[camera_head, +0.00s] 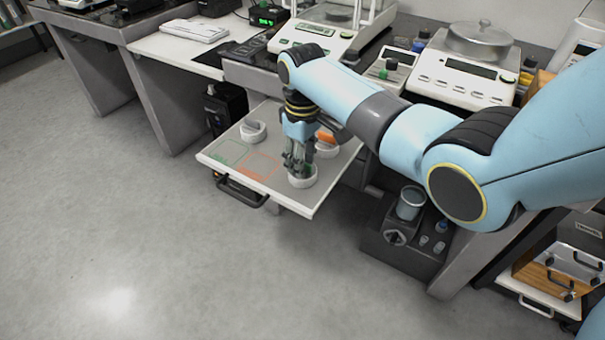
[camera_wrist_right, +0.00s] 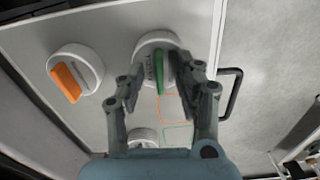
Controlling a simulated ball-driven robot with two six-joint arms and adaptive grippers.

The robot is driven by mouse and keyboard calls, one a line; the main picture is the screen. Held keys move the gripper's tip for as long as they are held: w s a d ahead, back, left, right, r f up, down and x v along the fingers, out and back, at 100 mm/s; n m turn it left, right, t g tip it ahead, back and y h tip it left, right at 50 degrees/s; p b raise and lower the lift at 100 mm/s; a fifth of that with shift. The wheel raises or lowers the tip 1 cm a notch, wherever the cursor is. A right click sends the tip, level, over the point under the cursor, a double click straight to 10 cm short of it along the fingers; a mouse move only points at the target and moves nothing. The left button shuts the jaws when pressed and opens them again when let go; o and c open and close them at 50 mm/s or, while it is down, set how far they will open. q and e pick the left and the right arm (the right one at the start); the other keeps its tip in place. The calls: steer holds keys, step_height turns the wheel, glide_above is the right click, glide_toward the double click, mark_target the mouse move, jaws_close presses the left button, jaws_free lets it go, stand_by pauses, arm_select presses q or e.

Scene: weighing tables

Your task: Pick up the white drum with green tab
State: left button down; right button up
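The white drum with the green tab (camera_wrist_right: 145,43) stands on the pull-out shelf, below my right gripper (camera_wrist_right: 160,80) in the right wrist view. Its upright green tab shows between the two fingertips. The fingers are apart, and I cannot tell whether either touches the tab. In the head view my right gripper (camera_head: 298,170) points down over this drum (camera_head: 303,183), hiding most of its top and the tab. My left gripper is not in view.
A white drum with an orange tab (camera_head: 326,152) stands close behind; another white drum (camera_head: 253,132) is at the shelf's back left. The shelf (camera_head: 222,150) has green and orange outlines, with free room at left. Balances (camera_head: 463,75) stand on the tables behind.

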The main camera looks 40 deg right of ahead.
jaws_close()
steer(key=shift+r, duration=0.15)
stand_by(0.4)
